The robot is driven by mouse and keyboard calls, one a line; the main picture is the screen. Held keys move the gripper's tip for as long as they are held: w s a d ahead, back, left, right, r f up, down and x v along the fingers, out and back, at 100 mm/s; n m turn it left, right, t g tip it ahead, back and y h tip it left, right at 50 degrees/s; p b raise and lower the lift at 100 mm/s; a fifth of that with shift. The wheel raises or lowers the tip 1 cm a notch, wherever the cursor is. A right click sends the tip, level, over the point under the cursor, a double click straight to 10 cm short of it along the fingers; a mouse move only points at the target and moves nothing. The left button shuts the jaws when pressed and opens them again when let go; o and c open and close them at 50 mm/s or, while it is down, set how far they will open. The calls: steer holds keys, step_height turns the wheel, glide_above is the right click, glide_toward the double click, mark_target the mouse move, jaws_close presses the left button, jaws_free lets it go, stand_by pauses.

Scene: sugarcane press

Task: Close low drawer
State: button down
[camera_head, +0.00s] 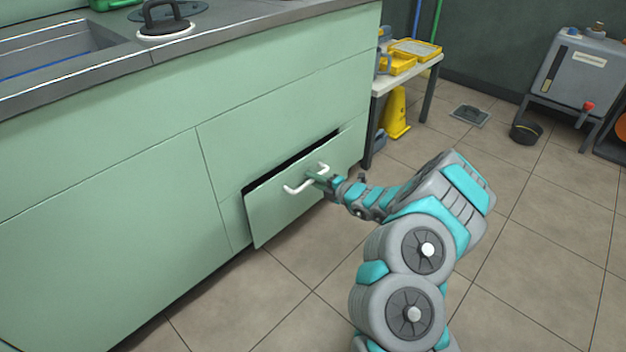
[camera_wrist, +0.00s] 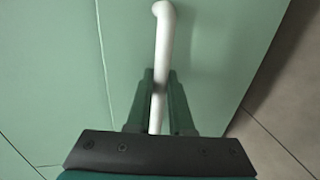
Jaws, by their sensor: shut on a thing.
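The low drawer (camera_head: 275,208) is a pale green front in the lower right of the counter cabinet, standing a little out with a dark gap along its top edge. Its white bar handle (camera_head: 300,187) is on the front. My gripper (camera_head: 317,177) is at the handle, and its fingers are shut on it. In the wrist view the handle (camera_wrist: 160,60) runs between the two dark green fingers (camera_wrist: 157,105), with the green drawer front (camera_wrist: 215,60) behind it. The drawer's inside is hidden.
A steel counter with a sink (camera_head: 60,55) tops the cabinet (camera_head: 110,220). To the right stand a side table (camera_head: 405,75) with yellow trays, a yellow wet-floor sign (camera_head: 396,115), a black bowl (camera_head: 526,132) and a grey machine (camera_head: 585,70). The tiled floor (camera_head: 540,225) is clear at right.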

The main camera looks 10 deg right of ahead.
steer(key=x, duration=0.2)
steer(key=b+x, duration=0.1)
steer(key=x, duration=0.1)
steer(key=shift+r, duration=0.35)
steer(key=c, duration=0.8)
jaws_free()
steer(key=shift+w, duration=0.1)
steer(key=shift+r, duration=0.1)
steer(key=p+v, duration=0.1)
steer(key=v, duration=0.6)
steer(key=shift+s+d, duration=0.2)
steer(key=shift+s, duration=0.1)
